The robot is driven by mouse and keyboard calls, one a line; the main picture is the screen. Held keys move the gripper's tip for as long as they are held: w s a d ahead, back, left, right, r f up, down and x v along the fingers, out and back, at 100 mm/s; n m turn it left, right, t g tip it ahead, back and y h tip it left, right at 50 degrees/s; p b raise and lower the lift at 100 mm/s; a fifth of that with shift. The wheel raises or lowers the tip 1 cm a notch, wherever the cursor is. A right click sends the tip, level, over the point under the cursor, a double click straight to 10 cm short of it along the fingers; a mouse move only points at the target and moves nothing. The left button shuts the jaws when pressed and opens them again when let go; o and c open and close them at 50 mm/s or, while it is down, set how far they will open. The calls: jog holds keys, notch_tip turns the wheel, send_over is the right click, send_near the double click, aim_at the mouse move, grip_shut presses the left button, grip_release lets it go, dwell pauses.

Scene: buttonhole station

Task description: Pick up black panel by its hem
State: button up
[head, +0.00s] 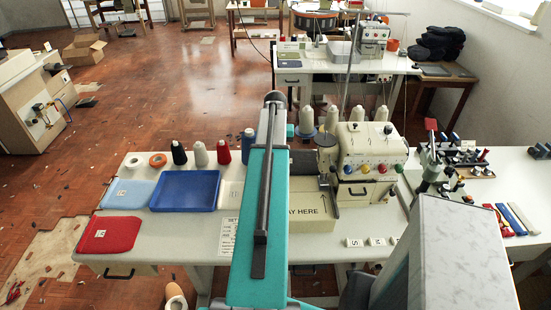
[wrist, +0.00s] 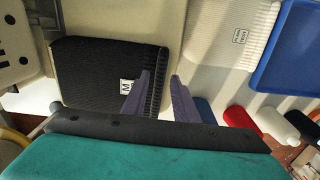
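The black panel (wrist: 95,75) lies flat in the wrist view, with a white tag marked M near its right side. Its ribbed hem (wrist: 158,70) runs along the right edge. My gripper (wrist: 160,77) is open and empty, its two purple-grey fingers apart. In the picture the left finger overlaps the panel beside the tag, and the right finger is just right of the hem. I cannot tell the height of the fingertips above it. In the head view a part of the black panel (head: 303,161) shows; my arm hides the rest and the gripper.
A pale ribbed panel (wrist: 238,40) with a label lies to the right, then a blue tray (head: 185,190). Several thread cones stand behind the tray. A red folded cloth (head: 108,235) lies at the table's left. A sewing machine (head: 370,160) stands right of the black panel.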

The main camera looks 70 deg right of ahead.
jog(key=shift+f, duration=0.45)
dwell(0.6)
grip_shut()
jog(key=shift+r, duration=0.2)
dwell(0.4)
jog(key=shift+r+p, duration=1.4)
jog(key=shift+r, duration=0.95)
